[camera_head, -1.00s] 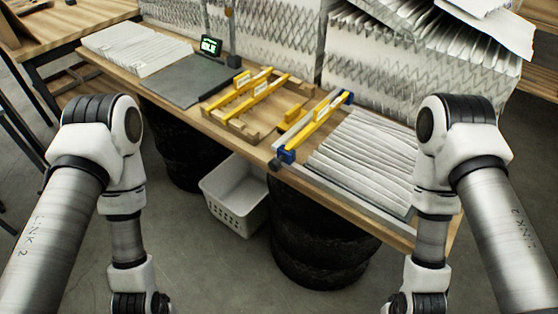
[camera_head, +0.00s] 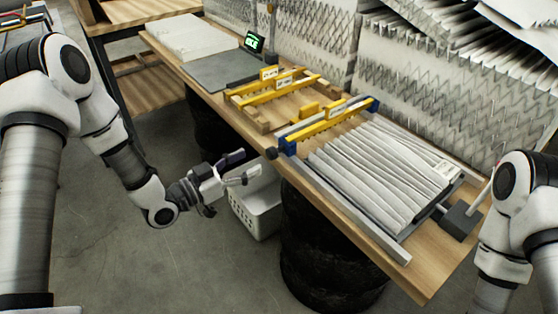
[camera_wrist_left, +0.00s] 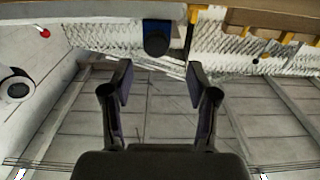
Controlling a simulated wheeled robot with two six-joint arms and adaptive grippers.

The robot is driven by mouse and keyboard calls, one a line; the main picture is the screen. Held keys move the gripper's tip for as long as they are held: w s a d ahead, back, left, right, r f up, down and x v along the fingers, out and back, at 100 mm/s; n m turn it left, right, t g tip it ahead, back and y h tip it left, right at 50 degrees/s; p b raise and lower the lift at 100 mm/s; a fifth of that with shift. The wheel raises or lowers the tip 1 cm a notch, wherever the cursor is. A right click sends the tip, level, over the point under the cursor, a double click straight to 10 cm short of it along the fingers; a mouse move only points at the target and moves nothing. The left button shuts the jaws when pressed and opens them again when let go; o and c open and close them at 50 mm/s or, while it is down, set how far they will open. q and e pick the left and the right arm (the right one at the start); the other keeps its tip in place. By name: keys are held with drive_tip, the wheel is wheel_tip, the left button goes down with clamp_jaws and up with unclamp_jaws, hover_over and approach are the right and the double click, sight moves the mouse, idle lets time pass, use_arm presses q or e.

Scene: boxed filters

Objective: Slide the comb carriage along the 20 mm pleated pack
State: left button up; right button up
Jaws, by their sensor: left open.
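The comb carriage (camera_head: 325,126) is a yellow bar with blue end blocks and a black knob (camera_head: 271,153) at its near end. It lies across the left end of the white pleated pack (camera_head: 385,175), which sits in a metal-railed frame on the bench. My left gripper (camera_head: 247,166) is open and empty, left of the knob and apart from it, in front of the bench edge. In the left wrist view, the knob (camera_wrist_left: 156,43) on its blue block shows beyond and between the open fingers (camera_wrist_left: 161,84). My right gripper is out of view; only its arm shows at the right.
A wooden rack with yellow combs (camera_head: 270,96), a grey plate (camera_head: 222,70) and a small green-lit display (camera_head: 255,41) stand left of the carriage. Large pleated stacks (camera_head: 440,95) line the back. A white basket (camera_head: 262,214) and black drum (camera_head: 325,255) are below the bench.

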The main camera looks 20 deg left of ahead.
sight(269, 154)
use_arm(q)
drive_tip(key=x, duration=0.4)
drive_tip(key=p+x, duration=0.1)
drive_tip(key=x, duration=0.1)
drive_tip(key=shift+d+r, duration=0.1)
drive_tip(key=shift+d, duration=0.5)
drive_tip(key=shift+w+d, duration=0.15)
drive_tip(key=shift+w, duration=0.35)
clamp_jaws()
